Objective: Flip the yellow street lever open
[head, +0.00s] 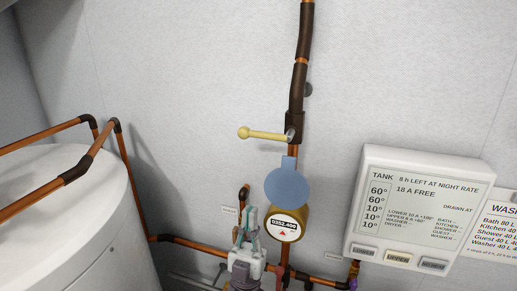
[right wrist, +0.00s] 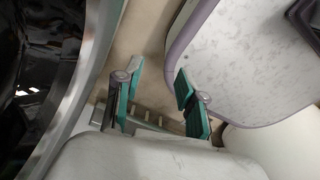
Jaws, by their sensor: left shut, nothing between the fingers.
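The yellow lever (head: 262,135) has a round knob at its left end. In the head view it lies nearly horizontal, pointing left from its pivot on the dark valve body (head: 295,125) of the vertical copper pipe. My left gripper (head: 250,213) is below the lever, left of the meter, with its fingers upward and shut. It is empty and apart from the lever. My right gripper (right wrist: 158,74) shows in the right wrist view with its teal-padded fingers apart and nothing between them. The lever is not in that view.
A round meter (head: 287,225) with a raised blue lid (head: 287,187) sits on the pipe below the lever. A white tank (head: 75,225) with copper pipes stands at left. A display panel (head: 415,215) hangs at right. The wall left of the lever is clear.

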